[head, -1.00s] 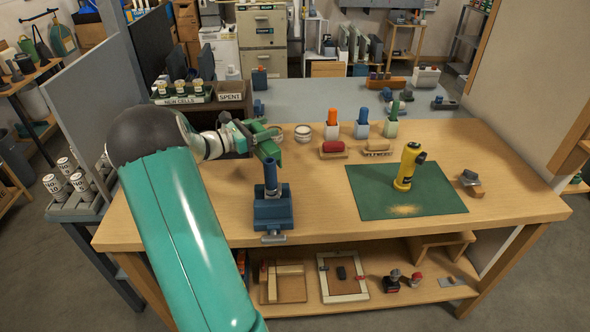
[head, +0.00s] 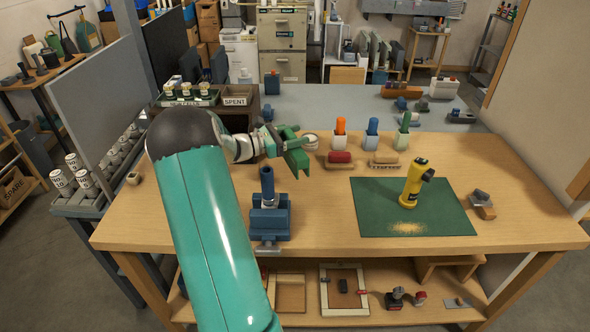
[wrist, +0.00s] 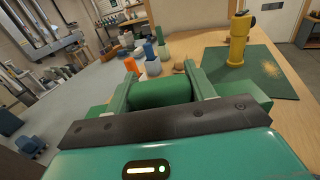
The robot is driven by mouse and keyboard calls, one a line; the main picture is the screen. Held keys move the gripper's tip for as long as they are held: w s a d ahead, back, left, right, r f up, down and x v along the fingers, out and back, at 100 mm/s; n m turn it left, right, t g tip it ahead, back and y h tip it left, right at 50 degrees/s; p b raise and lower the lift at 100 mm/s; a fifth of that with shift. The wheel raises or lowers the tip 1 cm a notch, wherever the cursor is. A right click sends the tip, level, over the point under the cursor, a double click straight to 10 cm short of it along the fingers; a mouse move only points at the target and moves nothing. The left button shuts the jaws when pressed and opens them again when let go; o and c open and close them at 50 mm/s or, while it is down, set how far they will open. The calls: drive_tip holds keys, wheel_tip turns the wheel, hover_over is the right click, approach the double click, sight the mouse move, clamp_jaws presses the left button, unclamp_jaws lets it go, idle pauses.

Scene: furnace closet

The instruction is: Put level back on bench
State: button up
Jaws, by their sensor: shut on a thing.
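My gripper (head: 296,160) is held above the wooden bench (head: 330,222), behind and to the right of the blue vise. In the wrist view my gripper (wrist: 160,72) has its two green fingers spread around a rounded green bar (wrist: 160,93), shut on it. The bar lies crosswise between the fingers. I cannot tell for sure whether it is the level. No other thing in view is clearly a level.
The blue vise (head: 270,222) holds an upright tube. A yellow flashlight (head: 414,182) stands on a green mat (head: 372,215) with sawdust. The bench front between vise and mat is clear.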

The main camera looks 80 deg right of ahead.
wheel_tip(320, 180, down, 8)
drive_tip(key=shift+f, duration=0.15)
drive_tip(key=shift+f, duration=0.25)
drive_tip(key=o, duration=1.6)
drive_tip(key=shift+r, duration=0.25)
drive_tip(key=v, duration=1.2)
